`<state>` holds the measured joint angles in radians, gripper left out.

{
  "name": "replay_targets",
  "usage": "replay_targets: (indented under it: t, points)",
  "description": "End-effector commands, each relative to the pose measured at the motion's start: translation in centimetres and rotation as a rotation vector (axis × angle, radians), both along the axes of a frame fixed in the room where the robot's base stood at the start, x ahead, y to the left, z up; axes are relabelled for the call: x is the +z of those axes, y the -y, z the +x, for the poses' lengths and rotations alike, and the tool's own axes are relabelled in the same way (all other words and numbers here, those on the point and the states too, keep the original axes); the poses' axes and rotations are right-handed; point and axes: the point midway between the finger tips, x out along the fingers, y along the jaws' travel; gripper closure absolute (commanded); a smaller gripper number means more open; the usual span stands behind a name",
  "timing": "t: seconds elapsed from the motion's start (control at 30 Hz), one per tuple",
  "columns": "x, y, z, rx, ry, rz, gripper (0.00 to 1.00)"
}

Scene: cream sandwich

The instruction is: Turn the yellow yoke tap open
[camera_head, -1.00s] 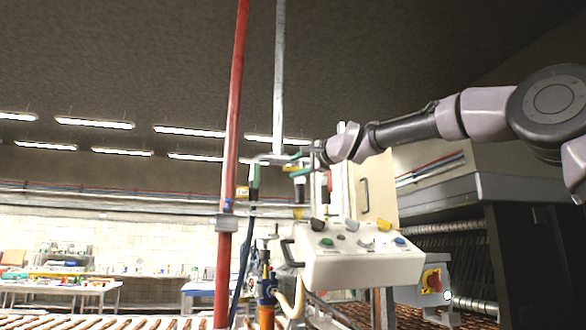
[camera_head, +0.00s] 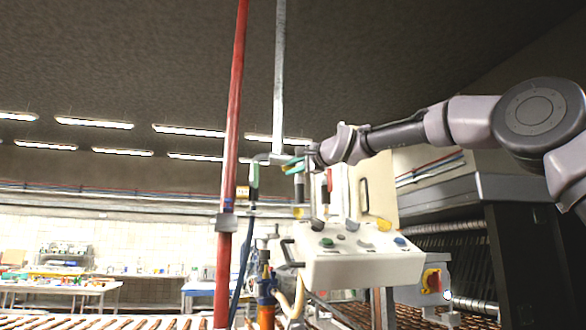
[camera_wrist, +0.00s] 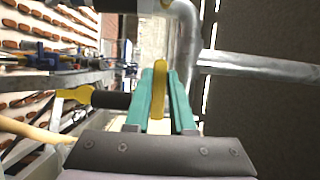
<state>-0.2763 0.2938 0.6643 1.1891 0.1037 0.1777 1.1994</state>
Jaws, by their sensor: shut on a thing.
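The yellow yoke tap (camera_wrist: 160,88) shows in the wrist view as a narrow yellow piece standing between the two teal fingers of my gripper (camera_wrist: 160,98). The fingers are shut on it, one on each side. A grey metal pipe (camera_wrist: 186,45) bends just beyond the fingertips. In the head view my gripper (camera_head: 293,166) is small, at the pipe work beside the red upright pipe. The yellow tap is largely hidden there by the fingers, and I cannot tell its exact turn angle.
A red vertical pipe (camera_head: 232,130) and a grey vertical pipe (camera_head: 279,80) stand close to my gripper. A white control box (camera_head: 360,270) with several knobs is below. In the wrist view another yellow lever (camera_wrist: 75,95) with a dark grip lies left of my fingers.

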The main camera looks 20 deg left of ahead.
Motion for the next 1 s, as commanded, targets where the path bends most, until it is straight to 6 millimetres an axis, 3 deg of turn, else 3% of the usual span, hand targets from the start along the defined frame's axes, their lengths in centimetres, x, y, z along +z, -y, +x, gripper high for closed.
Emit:
replay_targets:
  t: [0.37,1.0]
  points:
    - [-0.4,0.0,-0.1,0.001,0.063,-0.101,1.0]
    - [-2.6,0.7,0.4,0.002,0.364,-0.596,1.0]
